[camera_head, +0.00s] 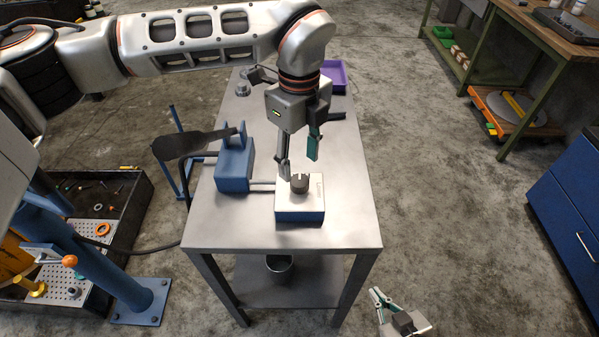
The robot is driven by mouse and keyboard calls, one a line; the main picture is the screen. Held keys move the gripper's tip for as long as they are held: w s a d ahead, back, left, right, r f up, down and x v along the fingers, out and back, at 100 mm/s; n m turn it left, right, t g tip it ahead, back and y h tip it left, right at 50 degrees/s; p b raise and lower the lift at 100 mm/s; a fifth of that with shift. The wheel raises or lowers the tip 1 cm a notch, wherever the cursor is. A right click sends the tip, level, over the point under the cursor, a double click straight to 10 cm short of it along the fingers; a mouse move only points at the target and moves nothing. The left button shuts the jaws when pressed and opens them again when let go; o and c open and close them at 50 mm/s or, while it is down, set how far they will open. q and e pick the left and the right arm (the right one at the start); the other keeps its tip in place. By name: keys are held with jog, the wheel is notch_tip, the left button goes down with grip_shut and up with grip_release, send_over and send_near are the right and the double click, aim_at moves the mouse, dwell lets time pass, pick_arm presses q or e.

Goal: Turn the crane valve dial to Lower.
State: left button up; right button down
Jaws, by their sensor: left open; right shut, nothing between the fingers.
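The crane valve is a white-topped box with blue sides (300,211) on the metal table. Its dark round dial (299,183) sits on top near the back. Any label on the box is too small to read. My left gripper (299,168) hangs open and empty over the table. Its left finger is close beside the dial; whether it touches cannot be told. Its right finger is higher and to the right of the dial. My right gripper (380,300) is shut and empty, low at the bottom of the view, off the table's front right corner.
A blue pump block (234,168) with a dark handle stands left of the valve, joined by a pipe. A purple tray (334,75) lies at the table's back. A bucket (279,268) sits on the lower shelf. The table's front (340,234) is clear.

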aim_at(299, 180)
pick_arm(q)
notch_tip(299, 180, down, 6)
jog(key=shift+r, duration=0.15)
jog(key=c, duration=1.1)
